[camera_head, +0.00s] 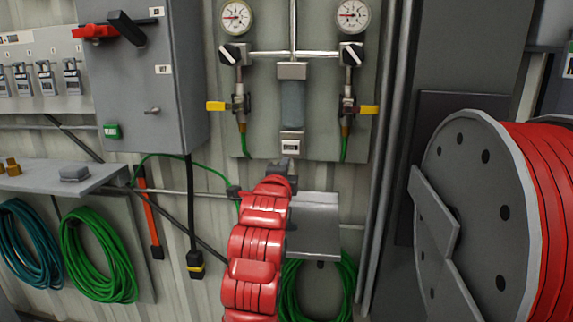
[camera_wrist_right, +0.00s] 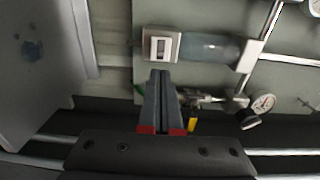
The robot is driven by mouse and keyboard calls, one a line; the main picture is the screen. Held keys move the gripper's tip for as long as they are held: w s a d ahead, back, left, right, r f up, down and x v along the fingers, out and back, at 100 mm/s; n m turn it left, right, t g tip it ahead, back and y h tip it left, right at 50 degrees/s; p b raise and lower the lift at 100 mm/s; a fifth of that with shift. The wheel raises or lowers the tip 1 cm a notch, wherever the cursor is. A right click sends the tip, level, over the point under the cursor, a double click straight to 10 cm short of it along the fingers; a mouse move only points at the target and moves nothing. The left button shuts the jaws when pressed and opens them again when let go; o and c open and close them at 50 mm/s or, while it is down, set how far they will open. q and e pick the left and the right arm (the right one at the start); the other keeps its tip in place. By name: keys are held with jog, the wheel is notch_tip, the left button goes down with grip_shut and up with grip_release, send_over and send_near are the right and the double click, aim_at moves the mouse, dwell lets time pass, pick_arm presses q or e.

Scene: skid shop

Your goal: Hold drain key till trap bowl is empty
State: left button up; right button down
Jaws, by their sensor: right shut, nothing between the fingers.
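The trap bowl (camera_head: 292,104) is a blue-grey cylinder on the wall panel, between two metal end blocks. It also shows lying sideways in the right wrist view (camera_wrist_right: 208,47). I cannot tell whether it holds liquid. The lower block (camera_head: 291,143) carries a white label; it shows in the right wrist view too (camera_wrist_right: 160,46). I cannot make out a separate drain key. My right gripper (camera_head: 283,166) is just below the lower block in the head view. In the right wrist view its fingers (camera_wrist_right: 160,76) are together and empty; contact with the block is unclear. My left gripper is out of view.
Two gauges (camera_head: 237,17) (camera_head: 353,16) and yellow-handled valves (camera_head: 216,106) (camera_head: 368,109) flank the bowl. A grey switch box (camera_head: 147,75) is to the left. A small metal shelf (camera_head: 317,225) sits below right, and a red hose reel (camera_head: 480,210) takes up the right.

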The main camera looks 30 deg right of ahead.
jog(key=v, duration=0.2)
jog(key=shift+s+a+r, duration=0.1)
jog(key=shift+s+a, duration=0.05)
jog(key=shift+a, duration=0.2)
dwell(0.9)
